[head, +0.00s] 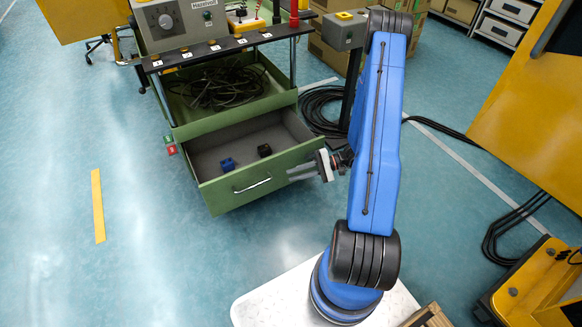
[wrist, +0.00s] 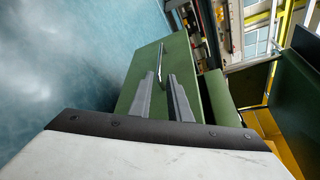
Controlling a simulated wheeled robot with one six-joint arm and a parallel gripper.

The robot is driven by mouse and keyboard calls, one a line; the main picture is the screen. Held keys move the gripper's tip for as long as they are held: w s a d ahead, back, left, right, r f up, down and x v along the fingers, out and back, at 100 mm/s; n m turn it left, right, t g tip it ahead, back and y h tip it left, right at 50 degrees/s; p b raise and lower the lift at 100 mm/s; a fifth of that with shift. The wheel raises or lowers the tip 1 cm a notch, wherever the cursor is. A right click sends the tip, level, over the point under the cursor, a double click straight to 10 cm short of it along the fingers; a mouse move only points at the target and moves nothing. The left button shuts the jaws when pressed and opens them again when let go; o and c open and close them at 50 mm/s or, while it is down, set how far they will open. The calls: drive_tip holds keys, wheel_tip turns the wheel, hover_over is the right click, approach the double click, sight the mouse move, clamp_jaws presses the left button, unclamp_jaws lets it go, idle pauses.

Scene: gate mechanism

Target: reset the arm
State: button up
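My blue arm (head: 378,130) rises from its base and bends over at the top. My gripper (head: 290,173) hangs to the left of the arm, near the front right corner of the open green drawer. In the wrist view its two grey fingers (wrist: 160,76) are apart with nothing between them. The drawer handle (wrist: 161,59) shows beyond the fingertips. In the head view the handle (head: 253,186) is left of the gripper and apart from it.
The pulled-out drawer (head: 228,205) holds a blue block (head: 228,164) and a black block (head: 264,150). A control box (head: 180,22) stands on the bench above. Cables (head: 322,108) lie behind my arm. Yellow machinery (head: 535,100) is at right. Floor at left is clear.

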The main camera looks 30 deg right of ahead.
drive_tip(key=shift+r, duration=0.1)
drive_tip(key=s+a+r+n+g+h, duration=0.2)
drive_tip(key=a+r+n, duration=0.1)
drive_tip(key=r, duration=0.5)
drive_tip(key=s+a+r+n+g+h, duration=0.2)
drive_tip(key=s+a+r+g, duration=0.1)
drive_tip(key=r, duration=0.5)
drive_tip(key=s+a+r+n+g+h, duration=0.2)
drive_tip(key=a+r+n, duration=0.1)
drive_tip(key=r, duration=0.6)
drive_tip(key=s+r+n+t+h, duration=0.2)
drive_tip(key=s+r+t+h, duration=0.5)
drive_tip(key=s+r, duration=0.9)
drive_tip(key=shift+s+a+r+h, duration=0.2)
drive_tip(key=shift+r+h, duration=0.45)
drive_tip(key=shift+h, duration=0.25)
drive_tip(key=shift+w, duration=0.1)
